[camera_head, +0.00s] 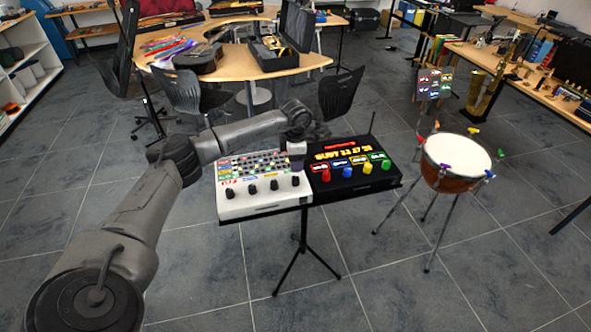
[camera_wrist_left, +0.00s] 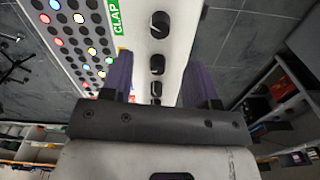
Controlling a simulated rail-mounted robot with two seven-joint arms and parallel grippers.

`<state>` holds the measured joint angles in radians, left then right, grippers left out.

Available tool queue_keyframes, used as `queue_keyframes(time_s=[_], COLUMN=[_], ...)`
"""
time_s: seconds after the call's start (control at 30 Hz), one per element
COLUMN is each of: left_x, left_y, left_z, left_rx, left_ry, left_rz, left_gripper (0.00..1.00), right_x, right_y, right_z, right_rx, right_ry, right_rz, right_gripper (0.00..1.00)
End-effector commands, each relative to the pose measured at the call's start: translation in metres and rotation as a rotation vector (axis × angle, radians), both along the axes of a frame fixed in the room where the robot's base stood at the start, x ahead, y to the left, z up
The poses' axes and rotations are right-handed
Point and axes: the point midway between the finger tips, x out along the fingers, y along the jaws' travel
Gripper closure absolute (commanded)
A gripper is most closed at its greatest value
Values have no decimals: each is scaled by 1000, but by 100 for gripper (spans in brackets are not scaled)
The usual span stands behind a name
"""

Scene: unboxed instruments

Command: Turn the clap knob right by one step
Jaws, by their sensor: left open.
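A white control box (camera_head: 264,203) with a row of black knobs on its front part stands on a stand in the head view. In the left wrist view its white panel (camera_wrist_left: 137,45) shows a green CLAP label (camera_wrist_left: 116,16) beside the knob row. The knob nearest the label (camera_wrist_left: 160,24) is at the top; another knob (camera_wrist_left: 157,64) is below it. I cannot tell for certain which knob is the clap knob. My left gripper (camera_head: 297,163) is over the right side of the white box. It is open, its purple fingers (camera_wrist_left: 160,78) on either side of the knob row.
A black box (camera_head: 347,165) with red, blue, yellow and green knobs adjoins the white box on the right. A drum (camera_head: 457,160) on legs stands further right. Chairs and a curved wooden table (camera_head: 240,62) are behind. The floor in front is clear.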

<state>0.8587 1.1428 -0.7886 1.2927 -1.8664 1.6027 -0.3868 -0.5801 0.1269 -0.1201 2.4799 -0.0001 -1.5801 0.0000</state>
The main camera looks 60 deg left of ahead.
Motion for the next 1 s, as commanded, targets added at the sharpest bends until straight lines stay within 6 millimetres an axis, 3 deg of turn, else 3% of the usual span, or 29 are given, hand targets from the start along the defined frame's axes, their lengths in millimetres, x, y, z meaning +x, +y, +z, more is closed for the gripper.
queue_keyframes(time_s=[0.1, 0.33, 1.0], left_x=[1, 0, 0], left_y=[0, 0, 0], left_z=[22, 46, 52], left_rx=[0, 1, 0], left_ry=[-2, 0, 1], left_rz=[0, 1, 0], left_gripper=[46, 46, 46], right_x=[0, 0, 0], right_y=[0, 1, 3], right_z=[4, 7, 7], right_rx=[0, 4, 10], right_ry=[0, 0, -1], right_rz=[0, -3, -6], right_gripper=[57, 57, 57])
